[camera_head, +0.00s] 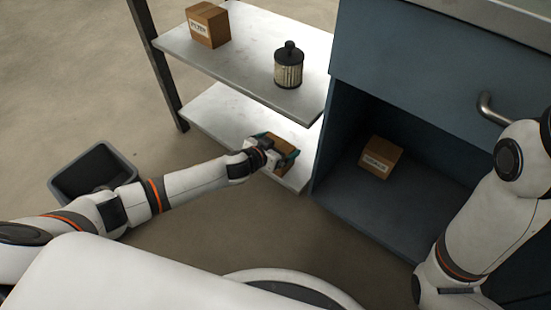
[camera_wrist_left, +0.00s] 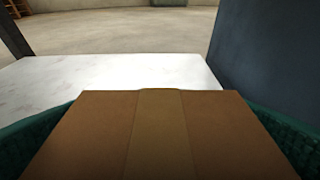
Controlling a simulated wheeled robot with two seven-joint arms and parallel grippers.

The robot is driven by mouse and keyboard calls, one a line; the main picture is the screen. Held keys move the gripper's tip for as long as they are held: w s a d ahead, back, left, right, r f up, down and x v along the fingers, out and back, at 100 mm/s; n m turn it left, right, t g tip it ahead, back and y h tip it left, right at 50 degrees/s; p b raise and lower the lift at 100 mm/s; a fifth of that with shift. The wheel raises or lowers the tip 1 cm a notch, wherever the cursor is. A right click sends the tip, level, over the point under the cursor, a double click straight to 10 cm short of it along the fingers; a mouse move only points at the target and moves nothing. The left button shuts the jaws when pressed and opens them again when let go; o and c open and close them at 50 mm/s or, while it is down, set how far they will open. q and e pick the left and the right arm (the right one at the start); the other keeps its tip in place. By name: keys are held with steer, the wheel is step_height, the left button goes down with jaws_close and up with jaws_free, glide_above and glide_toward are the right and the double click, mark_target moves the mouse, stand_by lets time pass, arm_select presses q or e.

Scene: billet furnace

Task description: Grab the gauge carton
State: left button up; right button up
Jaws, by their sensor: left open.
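A brown carton (camera_head: 284,143) sits on the lower shelf of the rack, partly hidden by my left gripper (camera_head: 277,149). In the left wrist view the carton (camera_wrist_left: 160,135) fills the lower middle, with a paler tape strip down its top. The gripper's green-padded fingers stand on either side of it, open around it. No label shows on this carton, so I cannot tell from print whether it is the gauge carton. Another brown carton (camera_head: 208,25) stands on the upper shelf and one (camera_head: 380,157) inside the blue cabinet; their labels are too small to read. My right gripper is out of view.
A black-topped canister (camera_head: 289,68) stands on the upper shelf (camera_head: 245,60), above and behind my left gripper. The lower shelf (camera_head: 215,112) has bare room left of the carton. The blue cabinet (camera_head: 410,70) borders the rack on the right. A grey bin (camera_head: 93,172) stands on the floor.

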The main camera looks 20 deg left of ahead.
arm_select(q)
steer(key=shift+w, duration=0.1)
steer(key=c, duration=0.8)
steer(key=shift+c, duration=0.4)
steer(key=shift+r, duration=0.1)
